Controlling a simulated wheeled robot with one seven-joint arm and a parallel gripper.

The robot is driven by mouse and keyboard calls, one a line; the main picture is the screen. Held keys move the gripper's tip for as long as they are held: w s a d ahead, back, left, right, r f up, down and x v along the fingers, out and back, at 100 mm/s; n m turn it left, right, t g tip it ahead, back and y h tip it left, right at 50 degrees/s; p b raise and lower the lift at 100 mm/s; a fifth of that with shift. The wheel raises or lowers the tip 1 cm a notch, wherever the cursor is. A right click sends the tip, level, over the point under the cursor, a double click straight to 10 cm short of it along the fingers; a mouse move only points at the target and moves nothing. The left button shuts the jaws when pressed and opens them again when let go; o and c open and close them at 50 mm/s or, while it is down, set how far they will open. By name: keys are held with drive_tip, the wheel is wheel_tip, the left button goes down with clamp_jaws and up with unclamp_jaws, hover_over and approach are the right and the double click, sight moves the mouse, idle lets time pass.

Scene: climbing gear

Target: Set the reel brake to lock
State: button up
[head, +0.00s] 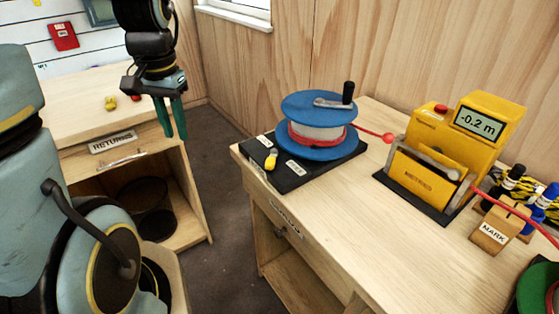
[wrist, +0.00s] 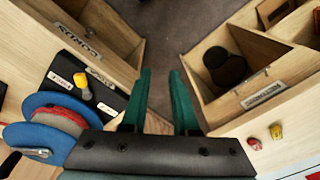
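The blue reel (head: 318,122) with white and red line sits on a black base (head: 312,173) at the left end of the bench. Its brake lever, with a yellow knob (head: 271,160), stands on the base's front-left part between two small white labels, too small to read surely. In the wrist view the yellow knob (wrist: 85,91) and reel (wrist: 48,122) are at the left. My gripper (head: 176,133) hangs left of the reel, over the gap between the two benches, pointing down. Its green fingers are apart with nothing between them, as the wrist view (wrist: 162,95) also shows.
A yellow meter (head: 452,150) reading -0.2 m stands right of the reel, joined by red line. A MARK block (head: 492,232) and markers are farther right. The RETURNS bench (head: 75,122) is at left. Dark floor (head: 225,200) lies between benches.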

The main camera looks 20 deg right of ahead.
drive_tip(key=d+m+b, duration=0.1)
drive_tip(key=d+m, duration=0.2)
drive_tip(key=d, duration=0.1)
drive_tip(key=d+f+m+b, duration=0.1)
drive_tip(key=d+m+b, duration=0.1)
drive_tip(key=d, duration=0.3)
drive_tip(key=s+d+f+m+y+b, duration=0.1)
drive_tip(key=d+m, duration=0.2)
drive_tip(key=d, duration=0.2)
drive_tip(key=shift+s+d+m, duration=0.1)
drive_tip(key=shift+d+m, duration=0.05)
drive_tip(key=shift+m, duration=0.25)
clamp_jaws()
drive_tip(key=s+d+m+b, duration=0.2)
drive_tip(key=s+d+m, duration=0.2)
drive_tip(key=d, duration=0.2)
drive_tip(key=s+d+m+y+b, duration=0.1)
drive_tip(key=s+d+m+b, duration=0.1)
drive_tip(key=d, duration=0.5)
drive_tip(key=s+m, duration=0.1)
drive_tip(key=m, duration=0.1)
drive_tip(key=shift+s+d+r+m+t, duration=0.2)
drive_tip(key=shift+s+m+t, duration=0.1)
drive_tip(key=shift+s+t, duration=0.1)
